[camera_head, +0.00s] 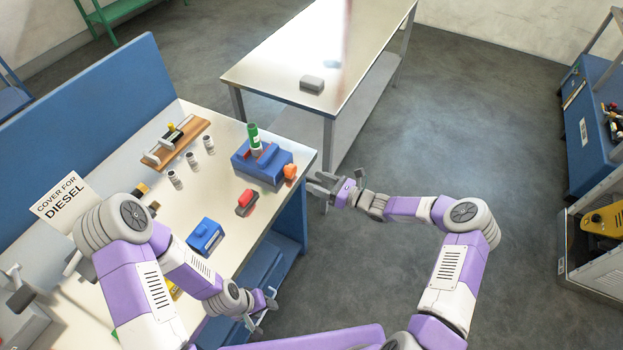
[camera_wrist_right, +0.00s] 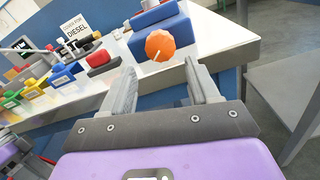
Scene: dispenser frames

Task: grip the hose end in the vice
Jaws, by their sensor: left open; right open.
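The blue vice (camera_head: 240,163) stands at the right end of the workbench, with an orange knob (camera_head: 290,171) on its right side. A green cylindrical piece with a pale band, likely the hose end (camera_head: 253,132), stands upright at the vice's jaws; I cannot tell how tightly it sits. My right gripper (camera_head: 312,184) is open and empty, just off the bench edge, to the right of the knob. In the right wrist view the orange knob (camera_wrist_right: 160,45) lies ahead between the open fingers (camera_wrist_right: 160,82), apart from them. My left gripper (camera_head: 264,318) is open and empty beside the bench's front edge.
On the bench are a red block (camera_head: 246,199), a blue box (camera_head: 205,236), several small grey cylinders (camera_head: 191,158), a wooden board (camera_head: 177,142) and a diesel sign (camera_head: 62,205). A second metal table (camera_head: 300,60) stands behind. Floor right of the bench is clear.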

